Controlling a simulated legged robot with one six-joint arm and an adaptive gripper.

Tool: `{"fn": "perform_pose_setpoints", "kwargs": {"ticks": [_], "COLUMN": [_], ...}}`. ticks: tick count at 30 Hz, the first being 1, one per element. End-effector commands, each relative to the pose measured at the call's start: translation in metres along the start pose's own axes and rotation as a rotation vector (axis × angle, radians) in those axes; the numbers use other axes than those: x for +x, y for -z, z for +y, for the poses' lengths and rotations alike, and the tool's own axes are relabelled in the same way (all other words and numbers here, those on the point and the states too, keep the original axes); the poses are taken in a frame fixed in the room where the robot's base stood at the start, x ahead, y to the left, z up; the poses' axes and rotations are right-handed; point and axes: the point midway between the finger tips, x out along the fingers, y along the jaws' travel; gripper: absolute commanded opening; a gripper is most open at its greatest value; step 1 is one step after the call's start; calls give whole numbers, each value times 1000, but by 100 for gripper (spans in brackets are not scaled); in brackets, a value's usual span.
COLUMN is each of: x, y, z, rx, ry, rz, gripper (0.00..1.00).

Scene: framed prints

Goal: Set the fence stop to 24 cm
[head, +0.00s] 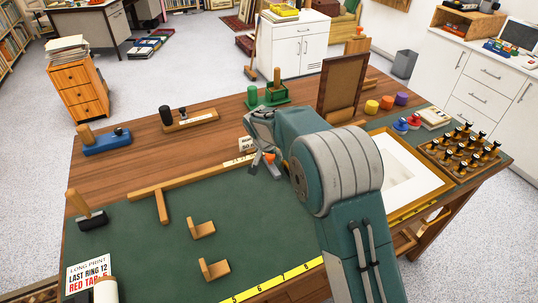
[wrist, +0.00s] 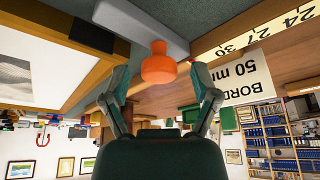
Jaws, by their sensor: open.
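The fence stop shows in the wrist view as a grey block (wrist: 142,22) with an orange knob (wrist: 158,66). In the head view the orange knob (head: 270,158) is partly hidden behind my arm. A pale scale strip (wrist: 250,31) marked 24, 27 and 30 runs beside the stop; 30 is the marking nearest the block. The exact reading at the stop's edge cannot be told. The wooden fence (head: 180,184) crosses the green mat. My gripper (wrist: 160,82) is open, with one finger on either side of the orange knob and visible gaps between.
A "BORDER 50 mm" card (wrist: 246,78) stands close behind the scale. A framed print (head: 408,170) lies right of my arm, and an upright brown panel (head: 341,88) stands behind it. Two wooden corner blocks (head: 202,229) sit on the mat. The mat's left middle is fairly clear.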

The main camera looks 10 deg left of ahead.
Motion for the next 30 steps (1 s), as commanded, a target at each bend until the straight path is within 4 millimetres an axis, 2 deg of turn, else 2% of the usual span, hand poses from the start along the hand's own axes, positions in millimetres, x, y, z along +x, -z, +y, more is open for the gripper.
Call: {"fn": "perform_pose_setpoints", "kwargs": {"ticks": [5, 6, 8, 9, 10, 17, 27, 30], "x": [0, 0, 0, 0, 0, 0, -19, -23], "y": [0, 0, 0, 0, 0, -3, -51, -59], "z": [-1, -1, -2, -2, -2, -5, -57, -66], "rx": [-1, -1, -1, -1, -1, -3, -7, -5], "ry": [-1, -1, -1, -1, -1, 0, 1, 1], "rz": [1, 1, 1, 1, 1, 0, -1, 0], "gripper": [78, 60, 33, 16, 2, 0, 0, 0]}}
